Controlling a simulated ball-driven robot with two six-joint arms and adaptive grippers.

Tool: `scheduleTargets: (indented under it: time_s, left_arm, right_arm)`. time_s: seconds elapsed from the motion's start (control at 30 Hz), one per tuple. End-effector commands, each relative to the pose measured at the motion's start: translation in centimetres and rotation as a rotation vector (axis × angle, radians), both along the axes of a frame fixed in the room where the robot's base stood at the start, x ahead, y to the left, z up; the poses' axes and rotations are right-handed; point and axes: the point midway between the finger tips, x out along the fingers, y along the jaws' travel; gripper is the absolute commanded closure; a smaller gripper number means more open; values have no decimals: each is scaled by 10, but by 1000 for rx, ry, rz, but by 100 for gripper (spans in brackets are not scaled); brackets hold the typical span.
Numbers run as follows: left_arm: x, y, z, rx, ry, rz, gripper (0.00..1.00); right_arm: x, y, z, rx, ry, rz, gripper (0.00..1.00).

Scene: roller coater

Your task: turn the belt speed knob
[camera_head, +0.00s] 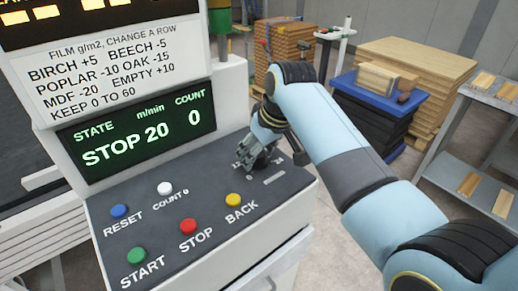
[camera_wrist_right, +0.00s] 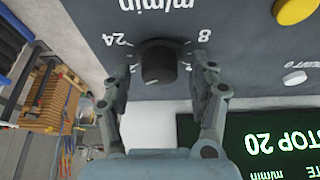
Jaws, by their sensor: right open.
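The belt speed knob (camera_wrist_right: 158,62) is a dark round knob on the grey panel, under m/min lettering, with 24 and 8 marked on its two sides. My right gripper (camera_wrist_right: 162,72) is open, with one finger on each side of the knob in the right wrist view. Gaps seem to show between the fingers and the knob; contact is not clear. In the head view my right gripper (camera_head: 255,154) is low over the panel's far right part and hides the knob. The display (camera_head: 140,137) reads STOP, 20 m/min, count 0. My left gripper is not in view.
The sloped panel also bears a blue reset button (camera_head: 119,211), a white count button (camera_head: 165,188), a green start button (camera_head: 136,255), a red stop button (camera_head: 188,227) and a yellow back button (camera_head: 233,200). A film notice (camera_head: 115,70) stands above. Wood stacks stand behind.

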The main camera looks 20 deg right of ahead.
Motion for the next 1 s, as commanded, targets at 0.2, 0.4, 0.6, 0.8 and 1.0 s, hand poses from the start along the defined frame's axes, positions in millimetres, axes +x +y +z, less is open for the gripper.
scheduleTargets:
  time_s: [0.2, 0.4, 0.6, 0.8, 1.0]
  left_arm:
    - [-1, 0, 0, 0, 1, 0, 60]
    - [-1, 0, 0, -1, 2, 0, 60]
    - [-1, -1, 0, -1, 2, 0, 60]
    - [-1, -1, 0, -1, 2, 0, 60]
    - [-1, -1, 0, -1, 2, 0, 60]
  right_arm:
    - [1, 0, -2, 0, -1, 0, 40]
    - [1, 0, -1, 0, -1, 0, 60]
    - [1, 0, -1, 0, -1, 0, 86]
    - [1, 0, -1, 0, -1, 3, 94]
    - [1, -1, -1, 0, -1, 48, 94]
